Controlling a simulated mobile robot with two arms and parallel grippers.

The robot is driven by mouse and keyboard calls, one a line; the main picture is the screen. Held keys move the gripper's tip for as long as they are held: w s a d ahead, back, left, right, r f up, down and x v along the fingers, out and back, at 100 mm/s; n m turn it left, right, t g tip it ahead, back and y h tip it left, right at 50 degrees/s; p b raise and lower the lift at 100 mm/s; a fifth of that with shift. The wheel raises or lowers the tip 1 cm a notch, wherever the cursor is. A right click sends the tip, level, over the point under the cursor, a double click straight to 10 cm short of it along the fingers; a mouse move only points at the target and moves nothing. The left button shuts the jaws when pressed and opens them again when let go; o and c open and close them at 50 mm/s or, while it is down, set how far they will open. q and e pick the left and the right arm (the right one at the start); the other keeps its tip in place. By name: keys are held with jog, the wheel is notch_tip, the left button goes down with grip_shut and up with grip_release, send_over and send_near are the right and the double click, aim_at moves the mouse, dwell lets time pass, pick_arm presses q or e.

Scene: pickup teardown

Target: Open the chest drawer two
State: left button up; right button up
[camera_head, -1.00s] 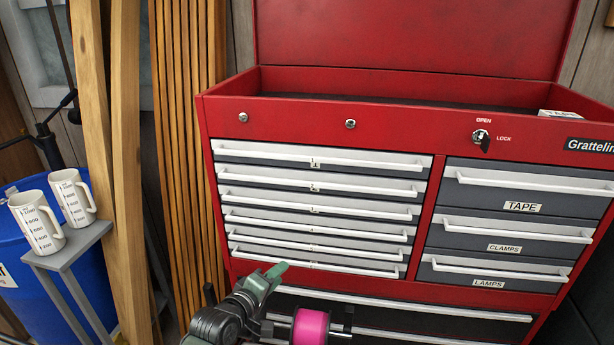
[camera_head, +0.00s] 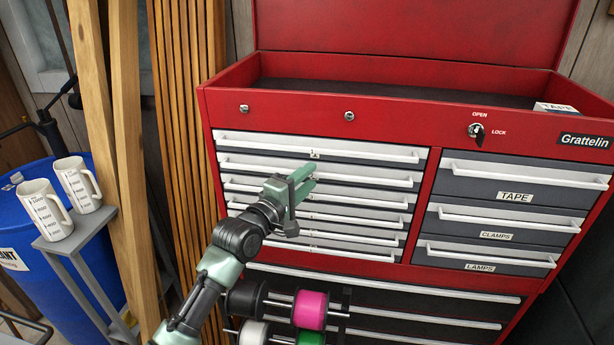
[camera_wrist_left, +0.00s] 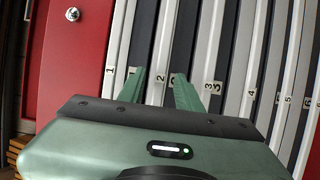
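The red tool chest (camera_head: 390,125) has a left column of several shallow drawers with long white handles. Drawer two (camera_head: 250,163) is the second from the top and looks closed; my left gripper partly covers its middle. My left gripper (camera_head: 303,180) is in front of the drawer column at about the second handle. My right gripper is not in view.
Wooden planks (camera_head: 128,150) and two white mugs (camera_head: 46,208) on a grey stand are at the left.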

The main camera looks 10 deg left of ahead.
pick_arm(q)
jog(key=shift+w, duration=0.1)
grip_shut()
jog(key=shift+f, duration=0.1)
dwell(1.3)
